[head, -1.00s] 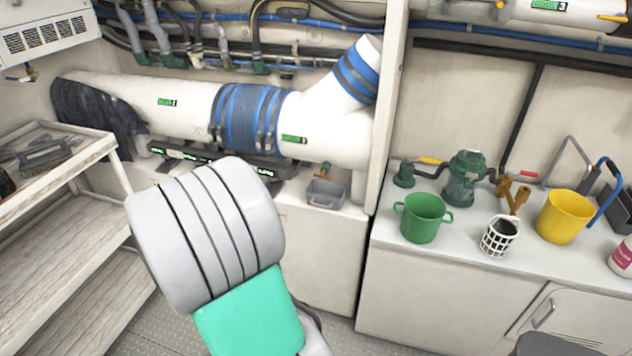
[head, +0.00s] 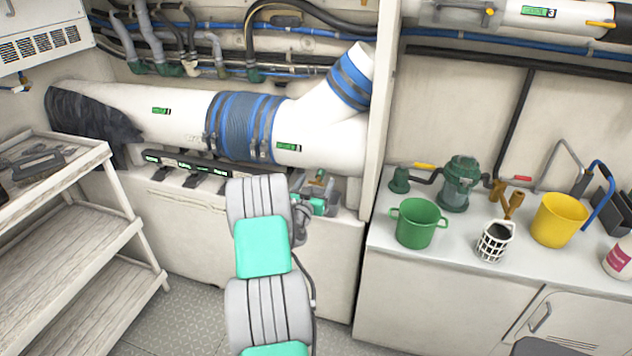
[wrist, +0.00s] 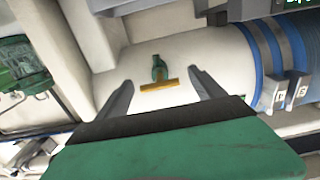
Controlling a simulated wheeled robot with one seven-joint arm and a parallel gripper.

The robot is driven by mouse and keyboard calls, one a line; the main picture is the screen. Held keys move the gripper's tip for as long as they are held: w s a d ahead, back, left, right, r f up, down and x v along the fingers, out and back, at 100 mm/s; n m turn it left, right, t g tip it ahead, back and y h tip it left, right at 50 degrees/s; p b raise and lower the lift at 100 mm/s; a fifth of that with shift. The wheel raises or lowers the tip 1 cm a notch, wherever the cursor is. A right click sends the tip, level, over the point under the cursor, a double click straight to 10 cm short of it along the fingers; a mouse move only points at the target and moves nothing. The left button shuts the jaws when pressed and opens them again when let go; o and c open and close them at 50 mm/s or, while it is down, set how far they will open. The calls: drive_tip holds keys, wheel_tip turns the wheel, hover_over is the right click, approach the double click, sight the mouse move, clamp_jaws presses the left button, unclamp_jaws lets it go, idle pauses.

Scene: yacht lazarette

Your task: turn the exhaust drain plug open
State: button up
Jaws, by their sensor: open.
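The exhaust drain plug (wrist: 158,85) shows in the wrist view as a brass T-bar on a green stem, against the white exhaust pipe (wrist: 190,55). In the head view the plug (head: 320,174) is a small spot below the pipe (head: 330,140), partly hidden by my arm. My gripper (wrist: 161,77) is open, with one dark finger on each side of the plug in the wrist view. The bar lies across the gap, and both fingers look apart from it. In the head view my gripper (head: 312,203) is below the pipe, mostly hidden behind my wrist.
A grey tray (head: 347,203) on the ledge under the plug is partly covered by my gripper. A white upright panel (head: 385,110) stands right of the pipe. A counter with a green pot (head: 418,222) and yellow bucket (head: 560,220) is farther right. A shelf rack (head: 75,215) stands left.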

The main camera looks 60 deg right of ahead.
drive_tip(key=c, duration=1.3)
